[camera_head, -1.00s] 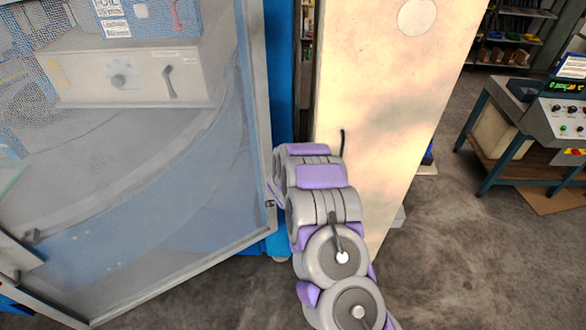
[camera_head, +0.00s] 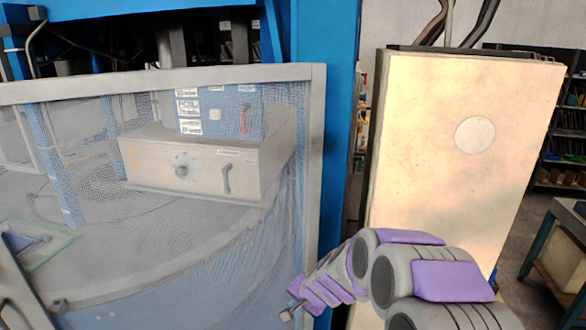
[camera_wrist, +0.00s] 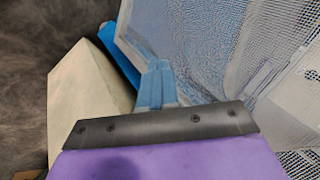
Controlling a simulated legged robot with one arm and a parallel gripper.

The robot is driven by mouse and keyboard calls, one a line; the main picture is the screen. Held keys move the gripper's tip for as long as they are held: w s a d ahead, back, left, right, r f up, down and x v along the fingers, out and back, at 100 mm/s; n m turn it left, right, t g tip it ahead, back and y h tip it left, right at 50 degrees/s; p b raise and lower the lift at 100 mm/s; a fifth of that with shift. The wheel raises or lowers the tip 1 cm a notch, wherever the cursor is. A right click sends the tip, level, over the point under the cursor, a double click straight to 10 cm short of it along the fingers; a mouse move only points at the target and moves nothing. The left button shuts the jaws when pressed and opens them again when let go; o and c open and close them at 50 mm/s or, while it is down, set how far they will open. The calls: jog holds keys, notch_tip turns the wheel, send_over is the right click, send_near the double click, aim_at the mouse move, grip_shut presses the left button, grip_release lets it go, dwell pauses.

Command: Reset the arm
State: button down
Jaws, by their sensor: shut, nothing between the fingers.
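My arm (camera_head: 415,270), grey with purple pads, enters the head view from the lower right and reaches left. My gripper (camera_head: 289,313) is at its left end, in front of the lower right frame edge of a mesh-panelled door (camera_head: 170,240). In the wrist view my gripper (camera_wrist: 157,80) shows as pale blue fingers beyond a dark bar and a purple body. The fingers are shut and empty. They point toward the mesh panel (camera_wrist: 200,50); whether they touch it cannot be told.
A tall cream cabinet (camera_head: 460,130) stands right of a blue post (camera_head: 342,120), close behind my arm. Behind the mesh is a beige box with a handle (camera_head: 200,170). Shelves (camera_head: 565,140) and a table (camera_head: 560,245) are at the right. Open floor shows there.

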jog(key=s+d+r+n+g+b, duration=0.1)
jog(key=s+r+n+g, duration=0.1)
jog(key=s, duration=0.6)
jog(key=s+d+r+n+g+b, duration=0.1)
jog(key=s+r+n+b, duration=0.15)
jog(key=s, duration=0.55)
jog(key=s+d+n+g+h+b, duration=0.1)
jog(key=s+d, duration=0.4)
jog(key=s, duration=0.7)
jog(key=s+d+n+g+h+b, duration=0.1)
jog(key=s+d+g+h, duration=0.2)
jog(key=s, duration=0.9)
jog(key=d, duration=0.3)
jog(key=shift+s+r, duration=0.15)
jog(key=shift+s, duration=0.25)
